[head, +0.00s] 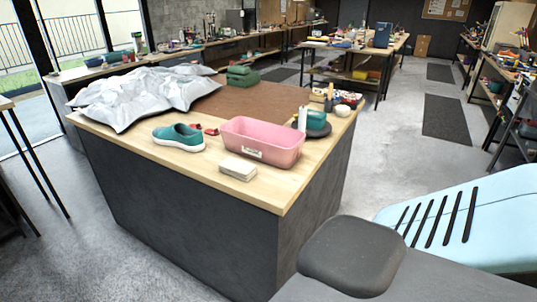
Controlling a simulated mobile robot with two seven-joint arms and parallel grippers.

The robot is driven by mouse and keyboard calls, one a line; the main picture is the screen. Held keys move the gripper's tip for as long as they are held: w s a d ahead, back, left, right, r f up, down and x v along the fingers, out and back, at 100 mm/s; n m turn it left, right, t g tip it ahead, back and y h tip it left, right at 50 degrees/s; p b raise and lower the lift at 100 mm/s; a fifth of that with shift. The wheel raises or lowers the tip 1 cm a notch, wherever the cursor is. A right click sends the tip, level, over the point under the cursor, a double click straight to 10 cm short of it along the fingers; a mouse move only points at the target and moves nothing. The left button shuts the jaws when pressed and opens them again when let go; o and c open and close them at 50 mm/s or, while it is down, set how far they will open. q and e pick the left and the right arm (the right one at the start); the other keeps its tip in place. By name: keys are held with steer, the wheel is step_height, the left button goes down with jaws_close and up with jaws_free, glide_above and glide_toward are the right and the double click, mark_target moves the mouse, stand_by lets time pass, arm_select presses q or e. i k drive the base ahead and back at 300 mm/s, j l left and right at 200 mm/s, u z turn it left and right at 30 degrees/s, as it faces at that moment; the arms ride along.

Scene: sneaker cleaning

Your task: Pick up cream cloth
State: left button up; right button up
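A small cream folded stack (238,169), which looks like the cream cloth, lies flat on the wooden tabletop (190,165) near its front edge. It sits just in front of a pink tub (262,148), to the right of and nearer than a teal sneaker (178,137) with a white sole. Its top and front sides are clear of other things. Neither of my grippers is in view.
A crumpled silvery sheet (145,92) covers the table's left part. Small red items (211,131) lie beside the tub. Bottles and a dark round dish (316,129) crowd its right. Grey floor (395,150) lies open to the right.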

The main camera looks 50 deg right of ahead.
mark_target(243, 170)
steer(key=z, duration=1.3)
